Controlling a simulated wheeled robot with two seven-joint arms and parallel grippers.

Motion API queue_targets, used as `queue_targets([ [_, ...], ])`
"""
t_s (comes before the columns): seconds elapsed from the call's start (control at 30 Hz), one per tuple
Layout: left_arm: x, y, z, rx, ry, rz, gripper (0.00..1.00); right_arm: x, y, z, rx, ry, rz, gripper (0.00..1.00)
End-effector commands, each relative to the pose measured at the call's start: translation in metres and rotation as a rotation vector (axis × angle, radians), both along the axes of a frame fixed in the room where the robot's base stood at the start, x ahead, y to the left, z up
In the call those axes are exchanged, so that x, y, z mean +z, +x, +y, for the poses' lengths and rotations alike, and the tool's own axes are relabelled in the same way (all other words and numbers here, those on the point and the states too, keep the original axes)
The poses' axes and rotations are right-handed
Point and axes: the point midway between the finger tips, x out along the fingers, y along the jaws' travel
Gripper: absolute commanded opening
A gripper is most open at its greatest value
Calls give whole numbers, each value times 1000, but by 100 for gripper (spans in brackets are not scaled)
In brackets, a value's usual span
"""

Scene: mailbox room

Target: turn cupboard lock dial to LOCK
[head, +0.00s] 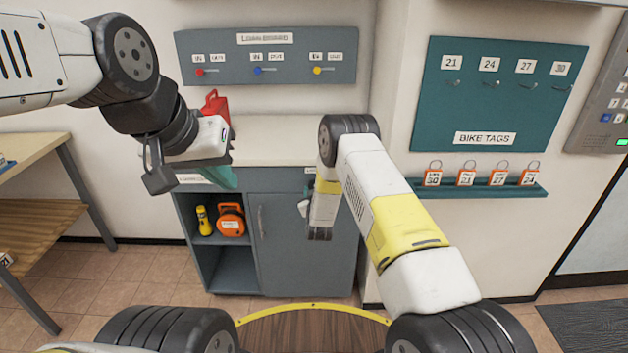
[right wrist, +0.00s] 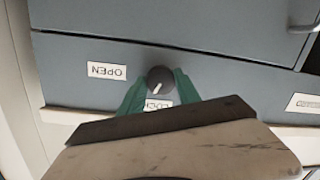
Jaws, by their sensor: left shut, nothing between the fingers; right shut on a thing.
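In the right wrist view, seen upside down, the dark round lock dial (right wrist: 161,77) sits on the grey-blue cupboard panel. My right gripper (right wrist: 159,82) has its green fingers shut on the dial, one on each side. The dial's white pointer mark points down in the picture, towards the partly hidden LOCK label (right wrist: 158,104). The OPEN label (right wrist: 106,71) is to the left of the dial. In the head view my right arm hides the dial; the cupboard door (head: 290,245) looks closed. My left gripper (head: 222,178) is shut and empty in front of the counter.
A red can (head: 215,106) stands on the counter near my left gripper. A yellow torch (head: 203,220) and an orange reel (head: 231,219) are on the open shelf. The loan board (head: 265,70), bike tags board (head: 490,95) and a tag ledge (head: 520,190) are on the walls.

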Motion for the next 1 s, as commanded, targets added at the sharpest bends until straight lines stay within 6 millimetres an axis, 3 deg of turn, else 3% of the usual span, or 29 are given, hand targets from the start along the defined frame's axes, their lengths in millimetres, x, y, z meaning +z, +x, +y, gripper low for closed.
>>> queue_targets([
  [0.5, 0, 0, 0, 0, 0, 0, 0, -1, -1, 2, 2, -355, 3, 0],
  [1.0, 0, 0, 0, 0, 0, 0, 0, -2, -1, 1, 2, -431, 6, 0],
])
